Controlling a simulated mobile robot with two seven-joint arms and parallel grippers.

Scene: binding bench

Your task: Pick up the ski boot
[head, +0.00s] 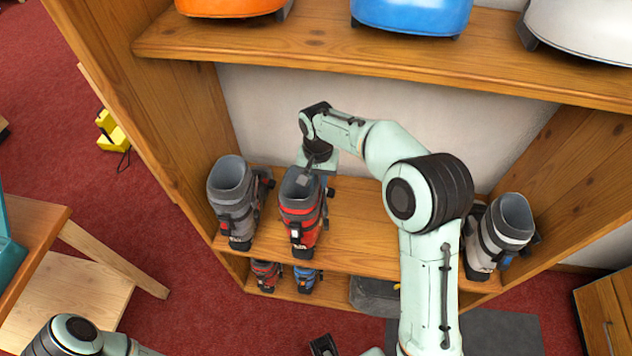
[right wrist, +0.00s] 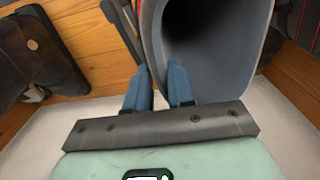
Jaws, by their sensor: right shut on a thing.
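The ski boot (head: 302,215), red with a grey cuff, stands upright on the middle shelf. My right gripper (head: 312,176) reaches down to the top of its cuff from behind and is shut on the cuff wall. In the right wrist view the boot's dark hollow opening (right wrist: 205,40) is close in front of the gripper, with the blue fingers (right wrist: 161,80) at its rim. The boot still appears to rest on the shelf.
A grey boot (head: 234,203) stands just left of the red one; a white-grey boot (head: 498,235) stands at the shelf's right end. Smaller red (head: 266,273) and blue (head: 305,279) boots and a dark box (head: 372,295) are below.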

